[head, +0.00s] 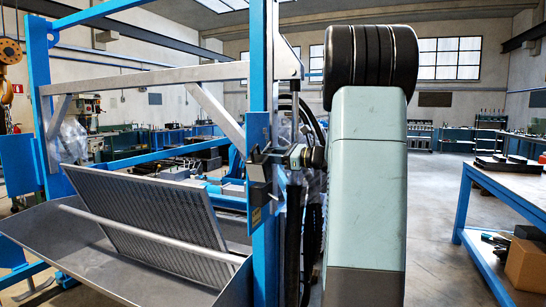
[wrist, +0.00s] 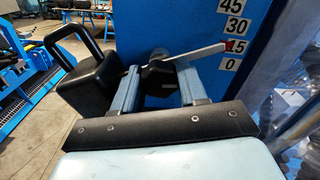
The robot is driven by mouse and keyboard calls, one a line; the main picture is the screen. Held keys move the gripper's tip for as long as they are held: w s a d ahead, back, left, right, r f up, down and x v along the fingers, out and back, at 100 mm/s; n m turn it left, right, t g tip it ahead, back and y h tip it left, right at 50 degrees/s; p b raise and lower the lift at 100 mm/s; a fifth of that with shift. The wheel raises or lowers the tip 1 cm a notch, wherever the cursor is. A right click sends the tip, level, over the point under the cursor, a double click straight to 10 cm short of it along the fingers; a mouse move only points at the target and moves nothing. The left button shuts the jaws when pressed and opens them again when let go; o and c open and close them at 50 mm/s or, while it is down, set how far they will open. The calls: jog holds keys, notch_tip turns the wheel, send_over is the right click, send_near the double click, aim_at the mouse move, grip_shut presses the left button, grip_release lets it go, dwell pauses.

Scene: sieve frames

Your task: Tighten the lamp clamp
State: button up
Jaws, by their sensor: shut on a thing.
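In the wrist view, my gripper (wrist: 158,68) has its two blue-grey fingers on either side of a black knob-like part (wrist: 158,86), shut on it. This seems to be the lamp clamp's knob, on the blue post (wrist: 202,20). A silver pointer (wrist: 198,52) reaches from behind it to near the 15 mark on the post's scale (wrist: 232,46). A black boxy body with a looped handle (wrist: 82,88), perhaps the lamp, sits left of the fingers. In the head view, my gripper (head: 284,158) is at the blue post (head: 264,215); the knob is hidden there.
A tilted perforated sieve panel (head: 160,215) rests in a grey metal tray (head: 75,268) left of the post. Dark hoses hang just right of the post. A blue-legged workbench (head: 510,183) stands at the right, with open floor before it.

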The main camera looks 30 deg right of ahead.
jog(key=shift+m, duration=0.6)
jog(key=o, duration=0.8)
jog(key=v, duration=1.3)
jog(key=shift+s+d, duration=0.25)
jog(key=shift+d, duration=0.05)
